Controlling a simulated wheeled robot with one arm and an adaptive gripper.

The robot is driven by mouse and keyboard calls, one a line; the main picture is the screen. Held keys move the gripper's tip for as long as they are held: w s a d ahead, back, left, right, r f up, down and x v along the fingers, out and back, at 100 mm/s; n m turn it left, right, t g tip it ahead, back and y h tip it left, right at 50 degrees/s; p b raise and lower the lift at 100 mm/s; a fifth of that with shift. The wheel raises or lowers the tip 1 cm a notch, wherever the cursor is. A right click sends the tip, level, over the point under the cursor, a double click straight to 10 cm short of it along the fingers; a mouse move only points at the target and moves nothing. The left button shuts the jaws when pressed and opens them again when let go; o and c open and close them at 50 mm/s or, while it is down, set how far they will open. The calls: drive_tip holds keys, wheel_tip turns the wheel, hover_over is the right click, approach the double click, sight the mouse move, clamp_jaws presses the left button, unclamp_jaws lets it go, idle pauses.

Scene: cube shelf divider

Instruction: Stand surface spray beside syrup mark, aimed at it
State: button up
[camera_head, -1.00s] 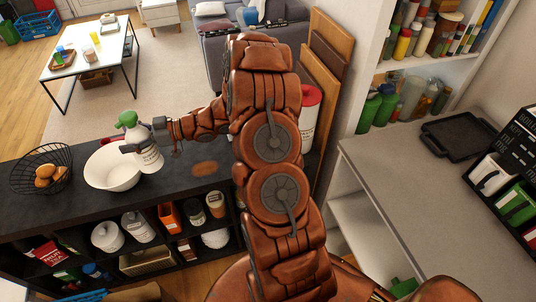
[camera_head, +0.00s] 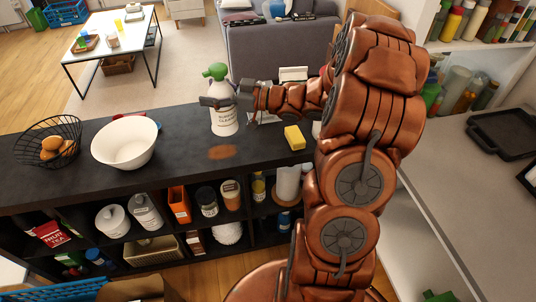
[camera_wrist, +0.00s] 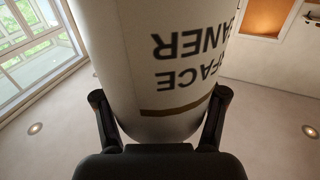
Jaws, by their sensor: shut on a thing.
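The surface spray (camera_head: 224,120) is a white bottle with a green trigger head, labelled surface cleaner. My gripper (camera_head: 222,102) is shut on its body, and the bottle looks upright. In the wrist view the white bottle (camera_wrist: 150,60) fills the space between the two fingers (camera_wrist: 160,118). The syrup mark (camera_head: 222,152) is a brown oval stain on the dark shelf top, just below the bottle in the head view. The green nozzle points left in the head view. I cannot tell whether the bottle's base touches the shelf top.
A white bowl (camera_head: 125,160) and a wire basket (camera_head: 25,155) of brown round items stand to the left on the shelf top (camera_head: 185,150). A yellow sponge (camera_head: 294,138) lies right of the mark. A white object stands behind my gripper. The shelf cubes below are filled.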

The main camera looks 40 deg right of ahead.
sight(235, 112)
drive_tip(key=s+d+f+h+b, duration=0.1)
drive_tip(key=s+b, duration=0.1)
drive_tip(key=b, duration=0.1)
drive_tip(key=s+d+f+m+t+b, duration=0.1)
drive_tip(key=s+d+f+b, duration=0.1)
drive_tip(key=b, duration=0.2)
drive_tip(key=s+d+f+m+t+h+b, duration=0.1)
drive_tip(key=s+d+f+b, duration=0.1)
drive_tip(key=s+b, duration=0.1)
drive_tip(key=shift+f+h+b, duration=0.15)
drive_tip(key=shift+h+b, duration=0.15)
drive_tip(key=shift+b, duration=0.45)
drive_tip(key=s+d+f+m+t+h+b, duration=0.25)
drive_tip(key=s+f+b, duration=0.35)
drive_tip(key=b, duration=0.4)
drive_tip(key=w+d+f, duration=0.2)
drive_tip(key=w+d, duration=0.2)
drive_tip(key=w, duration=0.2)
drive_tip(key=w+d+f, duration=0.2)
drive_tip(key=w+d, duration=0.2)
drive_tip(key=w, duration=0.3)
drive_tip(key=shift+f+g+h+p, duration=0.3)
drive_tip(key=shift+g+h+p, duration=0.05)
drive_tip(key=shift+g+p, duration=0.1)
drive_tip(key=shift+w+d+f, duration=0.1)
drive_tip(key=shift+f, duration=0.1)
drive_tip(key=o, duration=1.8)
